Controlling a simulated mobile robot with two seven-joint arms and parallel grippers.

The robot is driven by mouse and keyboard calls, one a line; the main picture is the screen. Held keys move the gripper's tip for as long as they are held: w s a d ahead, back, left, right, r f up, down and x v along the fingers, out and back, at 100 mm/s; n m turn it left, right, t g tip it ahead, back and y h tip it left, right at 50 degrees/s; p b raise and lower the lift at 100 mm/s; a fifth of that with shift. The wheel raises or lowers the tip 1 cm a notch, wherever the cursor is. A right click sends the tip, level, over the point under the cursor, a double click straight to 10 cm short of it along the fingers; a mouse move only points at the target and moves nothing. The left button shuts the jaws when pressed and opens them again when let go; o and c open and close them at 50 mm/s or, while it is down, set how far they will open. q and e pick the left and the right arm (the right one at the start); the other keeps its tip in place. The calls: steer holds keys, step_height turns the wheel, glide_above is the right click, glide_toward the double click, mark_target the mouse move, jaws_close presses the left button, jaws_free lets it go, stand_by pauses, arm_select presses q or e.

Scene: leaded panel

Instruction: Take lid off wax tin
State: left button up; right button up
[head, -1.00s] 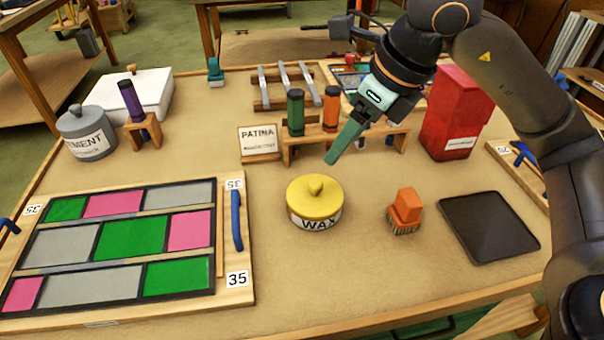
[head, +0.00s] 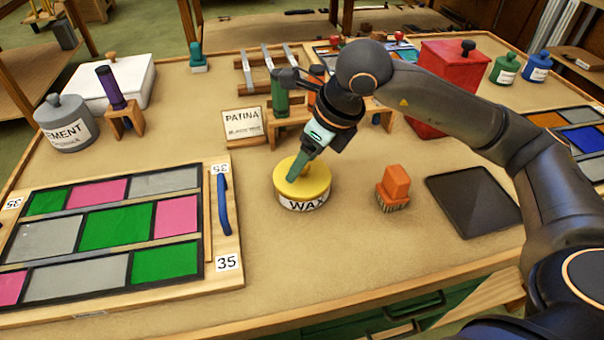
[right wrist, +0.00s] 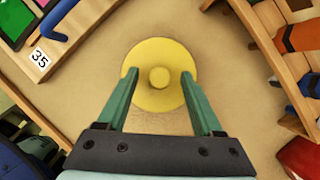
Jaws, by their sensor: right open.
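The wax tin (head: 303,204) is a white, labelled round tin standing on the bench in the head view. Its yellow lid (head: 318,182) is on it, with a round knob on top. In the right wrist view the lid (right wrist: 160,98) and its knob (right wrist: 159,77) lie between the green fingers. My right gripper (head: 293,177) is open over the lid, and it also shows in the right wrist view (right wrist: 159,75) with one finger on each side of the knob, apart from it. In the head view the fingers hide part of the knob. My left gripper is not in view.
The leaded panel board (head: 232,245) with a blue handle lies to the left. An orange-handled brush (head: 396,183) and a dark square plate (head: 472,206) lie to the right. A patina sign (head: 243,126) and a wooden rack (head: 284,128) stand behind. The bench in front of the tin is clear.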

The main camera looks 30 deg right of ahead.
jaws_close()
stand_by(0.5)
